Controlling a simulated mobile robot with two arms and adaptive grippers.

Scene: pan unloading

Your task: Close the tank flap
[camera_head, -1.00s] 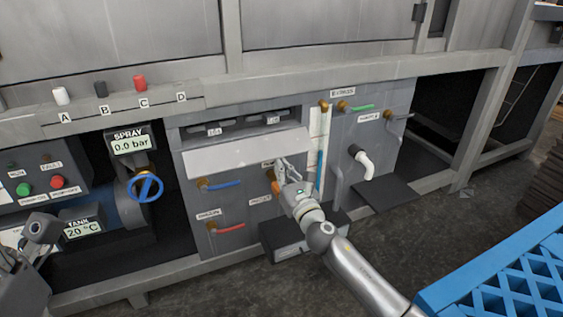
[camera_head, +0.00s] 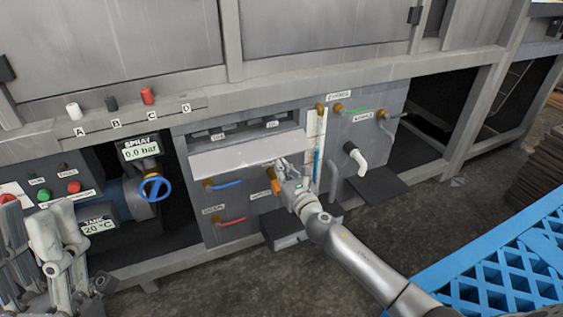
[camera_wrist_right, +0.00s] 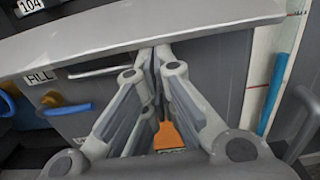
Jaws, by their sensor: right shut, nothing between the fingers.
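The tank flap (camera_head: 248,155) is a long pale grey panel, tilted out from the front of the tank unit below a dark recess with slots. The recess is still uncovered. In the right wrist view the flap (camera_wrist_right: 150,35) spans the top as a wide grey plate. My right gripper (camera_head: 281,164) is shut and empty at the flap's lower edge, right of its middle. In the wrist view its fingertips (camera_wrist_right: 156,60) reach up under that edge; whether they touch it I cannot tell. My left gripper (camera_head: 65,240) is at the lower left, far from the flap, its jaws unclear.
Blue (camera_head: 225,184) and red (camera_head: 231,220) valve handles stick out below the flap. A white pipe (camera_head: 358,158) and a dark ledge (camera_head: 373,182) are to the right. A blue crate (camera_head: 500,265) fills the lower right. The floor between is clear.

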